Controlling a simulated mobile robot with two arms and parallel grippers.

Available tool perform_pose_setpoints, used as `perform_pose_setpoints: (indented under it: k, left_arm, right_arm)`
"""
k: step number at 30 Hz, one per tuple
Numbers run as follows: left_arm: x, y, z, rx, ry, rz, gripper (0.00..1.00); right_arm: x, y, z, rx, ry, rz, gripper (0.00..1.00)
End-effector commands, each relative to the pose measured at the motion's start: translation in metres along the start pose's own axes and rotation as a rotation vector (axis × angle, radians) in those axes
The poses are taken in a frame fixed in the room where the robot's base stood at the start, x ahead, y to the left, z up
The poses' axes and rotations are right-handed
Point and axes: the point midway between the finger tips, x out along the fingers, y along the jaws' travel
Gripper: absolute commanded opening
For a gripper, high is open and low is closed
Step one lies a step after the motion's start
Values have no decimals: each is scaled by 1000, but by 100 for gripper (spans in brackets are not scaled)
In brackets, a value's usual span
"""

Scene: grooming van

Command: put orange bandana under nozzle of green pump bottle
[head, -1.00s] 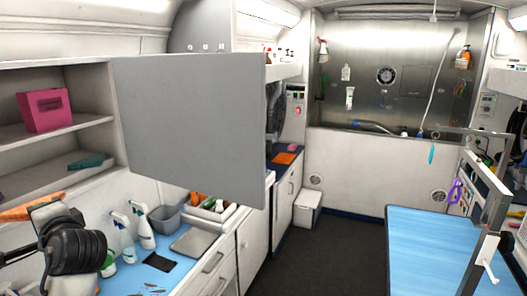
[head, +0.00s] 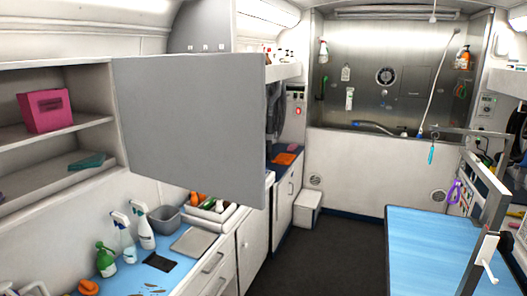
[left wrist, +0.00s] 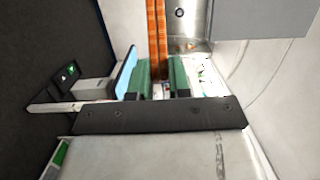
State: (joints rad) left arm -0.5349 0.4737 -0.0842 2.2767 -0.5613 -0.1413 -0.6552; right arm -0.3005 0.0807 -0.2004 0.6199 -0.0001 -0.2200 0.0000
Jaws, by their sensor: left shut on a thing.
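The green pump bottle (head: 106,260) stands upright on the blue-topped counter at the lower left of the head view. Its nozzle is at the top, and no bandana is under it. My left gripper (left wrist: 160,68) shows only in the left wrist view. Its green-padded fingers are shut on the orange bandana (left wrist: 157,25), which shows as a long orange strip running up from between them. The rest of the bandana is out of view. My right gripper is in neither view.
A grey cabinet door (head: 190,125) sticks out above the counter. Another orange item (head: 285,158) lies on the far counter.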

Motion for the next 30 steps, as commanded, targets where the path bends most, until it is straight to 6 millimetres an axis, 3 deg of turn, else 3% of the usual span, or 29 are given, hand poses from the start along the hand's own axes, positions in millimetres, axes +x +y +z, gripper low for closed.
perform_pose_setpoints:
  k: [2,20,22,30]
  left_arm:
    - [-12,5,-14,-2,48,3,0]
    - [4,-7,-42,-7,-257,-3,0]
    - [4,18,-41,4,-253,0,0]
    - [4,70,-41,3,-251,-2,0]
  right_arm:
    - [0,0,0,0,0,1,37]
    - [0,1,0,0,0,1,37]
    - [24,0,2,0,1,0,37]
    - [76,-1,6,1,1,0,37]
